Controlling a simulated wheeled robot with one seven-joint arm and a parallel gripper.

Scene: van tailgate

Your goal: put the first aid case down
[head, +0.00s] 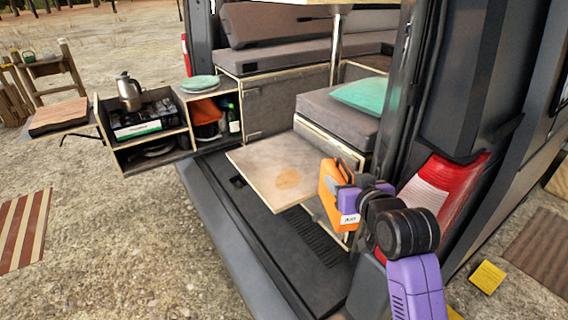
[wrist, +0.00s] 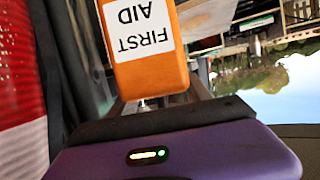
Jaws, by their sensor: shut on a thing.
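The orange first aid case (head: 329,193) is held in my gripper (head: 345,190) at the right of the wooden pull-out board, in the head view. In the wrist view the case (wrist: 150,77) fills the upper middle, with its white FIRST AID label upside down. My gripper (wrist: 165,102) is shut on it; the fingers are partly hidden by the case. The case looks raised near the board's right edge; I cannot tell whether it touches anything. The board (head: 255,170) is bare apart from a round brown stain.
A grey cushioned bench (head: 335,115) with a green pillow (head: 362,95) stands behind. The red tail light (head: 445,190) and van pillar are close on the right. A kitchen box (head: 150,150) with a kettle (head: 129,92) stands left. Green plates (head: 200,83) lie on its side shelf.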

